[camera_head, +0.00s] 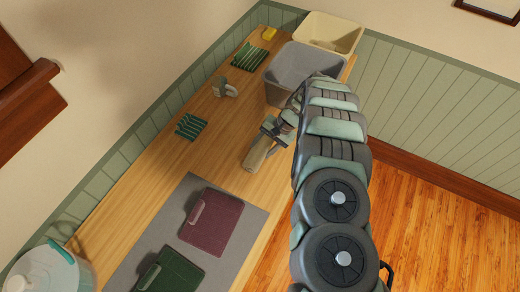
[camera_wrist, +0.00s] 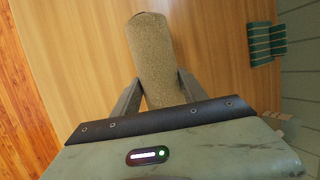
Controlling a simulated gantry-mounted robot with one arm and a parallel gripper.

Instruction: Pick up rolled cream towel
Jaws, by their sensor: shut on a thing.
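The rolled cream towel (camera_head: 256,152) lies along the wooden counter near its right edge. In the wrist view the towel (camera_wrist: 150,50) is a tan, textured roll reaching away from my gripper. My gripper (camera_wrist: 157,90) is shut on the towel, with one finger against each side of its near part. In the head view my gripper (camera_head: 269,139) comes down onto the towel from the upper right. The towel's near end is hidden behind the gripper body in the wrist view. I cannot tell whether the towel touches the counter or is slightly above it.
A grey bin (camera_head: 295,68) and a cream bin (camera_head: 330,33) stand at the far end. A grey mat (camera_head: 165,215) holds maroon (camera_head: 212,222) and green (camera_head: 172,270) boards.

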